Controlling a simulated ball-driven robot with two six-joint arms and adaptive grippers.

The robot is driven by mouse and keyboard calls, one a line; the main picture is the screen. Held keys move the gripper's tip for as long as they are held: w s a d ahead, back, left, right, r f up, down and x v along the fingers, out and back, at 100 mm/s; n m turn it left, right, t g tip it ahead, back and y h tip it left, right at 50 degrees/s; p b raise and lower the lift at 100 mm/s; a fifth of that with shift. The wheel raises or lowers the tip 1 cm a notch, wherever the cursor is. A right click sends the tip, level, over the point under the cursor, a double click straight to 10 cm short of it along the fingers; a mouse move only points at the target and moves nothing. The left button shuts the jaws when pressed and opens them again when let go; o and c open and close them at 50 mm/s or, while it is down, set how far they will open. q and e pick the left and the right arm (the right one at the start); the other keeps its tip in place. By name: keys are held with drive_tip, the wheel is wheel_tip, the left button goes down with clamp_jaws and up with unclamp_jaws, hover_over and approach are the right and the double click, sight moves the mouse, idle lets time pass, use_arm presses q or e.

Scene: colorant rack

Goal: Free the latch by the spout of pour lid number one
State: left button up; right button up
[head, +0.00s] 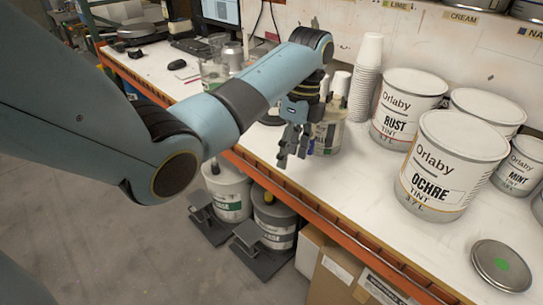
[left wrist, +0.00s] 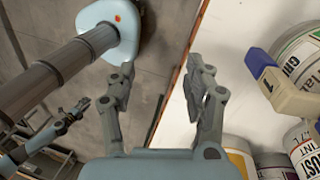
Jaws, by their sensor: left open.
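In the head view, my left gripper (head: 293,148) hangs over the counter's front edge; I cannot make out the lid there. A dark gripper, apparently my right (left wrist: 75,112), shows small at the left wrist view's left; its jaw state is unclear.
The white counter (head: 330,178) has an orange front edge. Cans of rust (head: 396,125) and ochre (head: 440,185) and a stack of paper cups (head: 364,80) stand to the right of my gripper. A loose round lid (head: 500,267) lies near the front. Pails (head: 228,190) stand below.

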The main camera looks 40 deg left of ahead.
use_arm(q)
drive_tip(key=s+f+g+b, duration=0.1)
drive_tip(key=s+f+b, duration=0.2)
drive_tip(key=s+f, duration=0.3)
wheel_tip(320, 180, down, 6)
drive_tip(key=shift+d+r+n, duration=0.1)
drive_tip(key=shift+d+n, duration=0.1)
drive_tip(key=shift+n, duration=0.2)
drive_tip(key=shift+c, duration=0.3)
